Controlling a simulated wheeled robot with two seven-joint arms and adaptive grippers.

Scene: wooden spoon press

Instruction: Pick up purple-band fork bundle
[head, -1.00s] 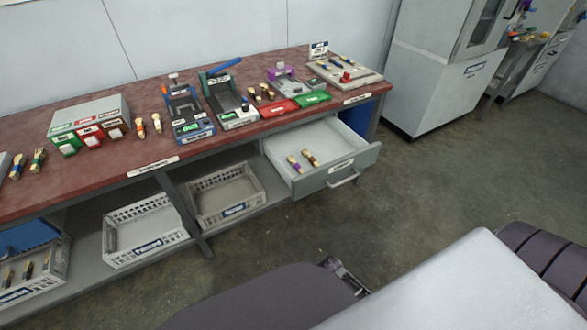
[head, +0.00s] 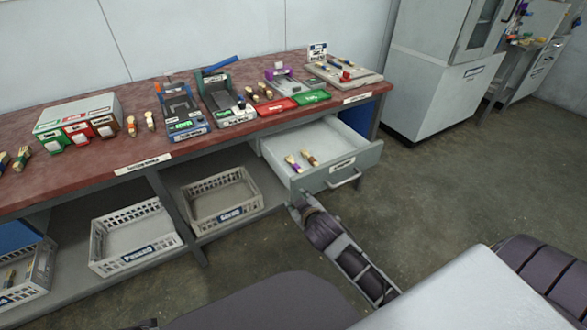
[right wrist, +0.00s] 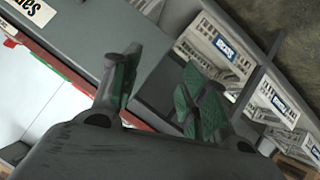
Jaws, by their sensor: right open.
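The purple-band bundle (head: 294,164) lies in the open drawer (head: 352,144), with pale ends and a purple band near its front end. A second bundle with a brown band (head: 310,158) lies just right of it. My right gripper (head: 300,204) is below the drawer's front left corner, apart from both bundles. In the right wrist view its green-padded fingers (right wrist: 160,88) are spread with nothing between them. The bundles cannot be made out in that view. My left gripper is not in view.
The drawer's front panel (head: 340,172) and handle (head: 344,181) stick out from the red-topped bench (head: 130,146). Open crates (head: 222,200) stand on the shelf to the left. Presses and trays (head: 236,112) stand on the bench. The floor to the right is clear.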

